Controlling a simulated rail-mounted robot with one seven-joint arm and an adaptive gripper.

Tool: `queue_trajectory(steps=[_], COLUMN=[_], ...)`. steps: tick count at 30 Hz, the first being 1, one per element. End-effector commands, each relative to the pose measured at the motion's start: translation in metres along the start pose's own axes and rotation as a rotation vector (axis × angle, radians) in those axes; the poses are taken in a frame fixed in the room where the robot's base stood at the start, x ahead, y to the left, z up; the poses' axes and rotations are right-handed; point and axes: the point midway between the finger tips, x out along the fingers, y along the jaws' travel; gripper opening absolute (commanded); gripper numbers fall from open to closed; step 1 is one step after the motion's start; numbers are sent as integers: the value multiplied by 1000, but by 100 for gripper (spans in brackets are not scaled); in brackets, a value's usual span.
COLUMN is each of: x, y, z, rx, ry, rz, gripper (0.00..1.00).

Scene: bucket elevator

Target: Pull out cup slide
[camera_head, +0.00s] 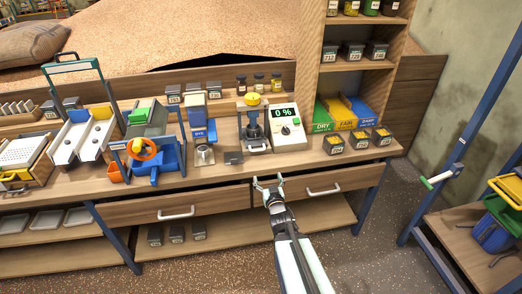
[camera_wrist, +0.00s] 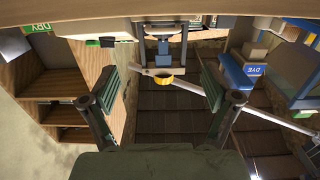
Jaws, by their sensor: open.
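A meter (camera_head: 289,130) with a "0 %" display stands on the bench, next to a grey press-like stand (camera_head: 254,130) with a yellow top (camera_head: 252,99). A pale low part at the stand's foot (camera_head: 258,148) may be the cup slide; I cannot tell for sure. In the wrist view, which looks upside down, the stand (camera_wrist: 163,52) and its yellow top (camera_wrist: 163,78) appear between my fingers, farther off. My gripper (camera_head: 268,181) is open and empty, in front of the bench edge and below the stand. It also shows in the wrist view (camera_wrist: 161,88), touching nothing visible.
Two drawers with handles, left (camera_head: 177,213) and right (camera_head: 324,190), lie under the bench top, close to my gripper. A blue DYE device (camera_head: 200,128), metal cup (camera_head: 205,153) and dark block (camera_head: 233,158) stand left of the stand. Sorting boxes (camera_head: 342,113) stand right.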

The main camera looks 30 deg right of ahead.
Motion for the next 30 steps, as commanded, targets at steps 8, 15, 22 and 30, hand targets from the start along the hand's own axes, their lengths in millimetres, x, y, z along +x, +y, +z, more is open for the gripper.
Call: queue_trajectory(steps=[8, 15, 22, 30], x=[4, 14, 22, 29], y=[-2, -3, -3, -2], z=[-4, -1, -2, -3], rx=[11, 11, 12, 10], ry=[38, 38, 37, 37], rz=[-10, -14, -14, -7], gripper=[87, 87, 87, 87])
